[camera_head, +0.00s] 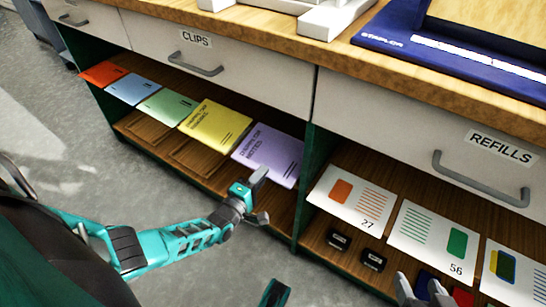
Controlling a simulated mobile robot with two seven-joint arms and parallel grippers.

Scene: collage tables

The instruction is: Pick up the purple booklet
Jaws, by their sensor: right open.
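The purple booklet (268,154) lies on the open shelf below the drawers, at the right end of a row of booklets. Its cover faces up with dark printed text. My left gripper (263,198) is in front of the shelf, just below and left of the booklet's near edge in the picture. Its two fingers are spread and nothing is between them. My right gripper (424,291) shows only in part at the bottom edge, in front of the right shelf section, with its fingers apart.
Yellow (215,125), green (167,106), blue (131,89) and orange (103,74) booklets lie left of the purple one. A green divider (303,190) stands to its right. Beyond it are printed cards (352,201) and small black blocks (338,239). Drawers (220,62) overhang the shelf.

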